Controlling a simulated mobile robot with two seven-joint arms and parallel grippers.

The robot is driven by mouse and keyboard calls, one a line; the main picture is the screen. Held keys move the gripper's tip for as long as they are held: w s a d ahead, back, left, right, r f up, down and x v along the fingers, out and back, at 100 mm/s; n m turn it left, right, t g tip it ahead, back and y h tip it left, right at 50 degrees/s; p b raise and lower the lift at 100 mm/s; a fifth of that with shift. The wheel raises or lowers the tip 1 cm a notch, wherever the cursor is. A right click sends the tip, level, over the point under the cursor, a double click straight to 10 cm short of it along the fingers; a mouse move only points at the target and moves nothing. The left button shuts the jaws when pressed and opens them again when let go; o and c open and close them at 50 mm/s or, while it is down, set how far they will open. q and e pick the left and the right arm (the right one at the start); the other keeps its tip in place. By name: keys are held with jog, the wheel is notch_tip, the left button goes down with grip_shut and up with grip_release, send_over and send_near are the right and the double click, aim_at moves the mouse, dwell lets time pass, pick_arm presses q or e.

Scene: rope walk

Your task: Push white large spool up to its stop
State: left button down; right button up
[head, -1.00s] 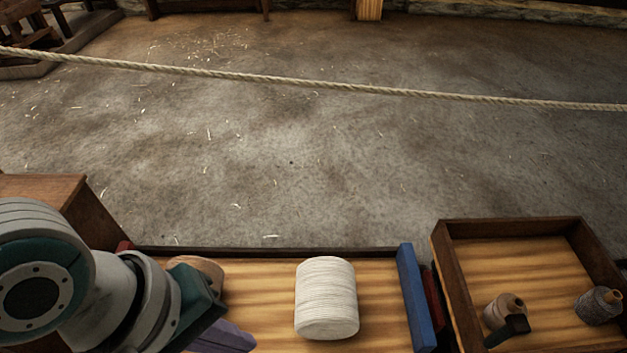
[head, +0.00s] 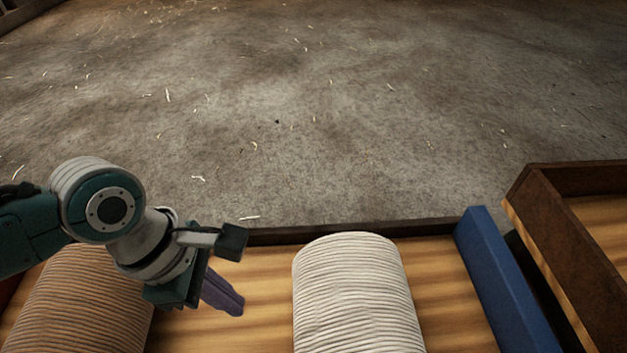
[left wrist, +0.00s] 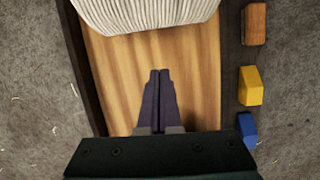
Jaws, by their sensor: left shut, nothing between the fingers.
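The white large spool (head: 355,295) lies on its side on the wooden tray floor (head: 262,288), right of centre in the head view. Its near side shows at the top of the left wrist view (left wrist: 145,14). A blue bar (head: 505,285) stands across the tray to its right, with bare wood between them. My left gripper (head: 236,306) is left of the spool, with its purple fingers low over the floor. In the left wrist view the fingers (left wrist: 158,74) are together and empty, pointing at the spool with a gap between. My right gripper is not in view.
A large brown spool (head: 80,305) lies left of and partly behind my left wrist. A dark rim (head: 275,236) runs along the tray's far side. Another wooden box (head: 565,260) stands to the right. Yellow (left wrist: 251,86), blue and brown blocks sit beside the tray.

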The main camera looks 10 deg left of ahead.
pick_arm(q)
jog(key=shift+n, duration=0.3)
jog(key=b+x, duration=0.3)
jog(key=x, duration=0.1)
jog(key=b+x, duration=0.4)
jog(key=a+b+x, duration=0.1)
jog(key=b+x, duration=0.2)
jog(key=x, duration=0.1)
jog(key=shift+w+f, duration=0.2)
jog(key=shift+f, duration=0.05)
jog(key=d+b, duration=0.1)
jog(key=w+d+b, duration=0.1)
jog(key=d, duration=0.1)
jog(key=shift+d+r+b, duration=0.15)
jog(key=shift+d+b, duration=0.2)
jog(key=shift+b, duration=0.05)
jog(key=shift+w+d+r, duration=0.1)
jog(key=shift+d+r, duration=0.05)
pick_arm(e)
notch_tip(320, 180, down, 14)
